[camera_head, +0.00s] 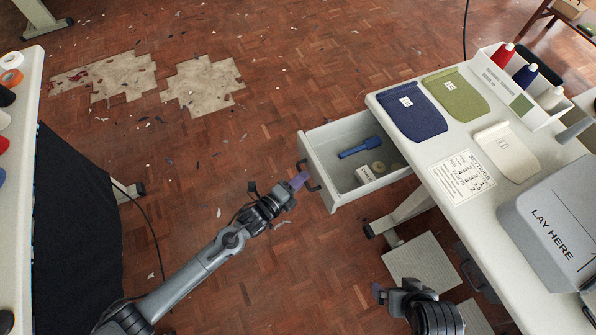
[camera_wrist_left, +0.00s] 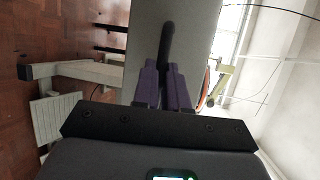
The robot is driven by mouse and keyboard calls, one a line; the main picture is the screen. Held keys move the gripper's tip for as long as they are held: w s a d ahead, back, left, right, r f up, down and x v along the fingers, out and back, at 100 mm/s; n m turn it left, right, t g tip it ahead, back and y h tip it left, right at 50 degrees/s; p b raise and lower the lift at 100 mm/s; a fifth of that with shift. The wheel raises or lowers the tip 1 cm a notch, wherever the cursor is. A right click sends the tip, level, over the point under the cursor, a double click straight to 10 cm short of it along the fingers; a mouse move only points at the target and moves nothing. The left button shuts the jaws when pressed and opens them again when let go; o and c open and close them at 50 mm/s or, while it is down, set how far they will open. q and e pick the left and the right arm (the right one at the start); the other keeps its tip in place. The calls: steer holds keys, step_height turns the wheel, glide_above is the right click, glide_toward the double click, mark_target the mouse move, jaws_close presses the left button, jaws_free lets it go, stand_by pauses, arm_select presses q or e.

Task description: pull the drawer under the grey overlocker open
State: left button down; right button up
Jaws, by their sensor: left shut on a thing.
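The drawer (camera_head: 335,180) is a pale box standing well out from under the right table, with its inside in view. It holds a blue tool (camera_head: 360,148), a small round tan item (camera_head: 378,167) and a small labelled white block (camera_head: 365,176). My left gripper (camera_head: 301,180) is at the drawer front, shut on its dark handle (camera_head: 313,180). In the left wrist view the purple fingers (camera_wrist_left: 165,88) sit either side of the black handle (camera_wrist_left: 167,45), against the pale drawer front (camera_wrist_left: 195,40). My right gripper (camera_head: 380,292) is low beside the table, away from the drawer; its jaw opening is unclear.
Another table (camera_head: 25,220) stands left. The floor (camera_head: 230,140) before the drawer is clear except scraps.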

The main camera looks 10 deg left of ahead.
arm_select(q)
steer(key=shift+a, duration=0.2)
steer(key=c, duration=1.2)
jaws_free()
steer(key=shift+s, duration=0.1)
steer(key=p+v, duration=0.3)
steer(key=v, duration=0.7)
steer(key=shift+s+a+r, duration=0.1)
steer(key=shift+s+a, duration=0.15)
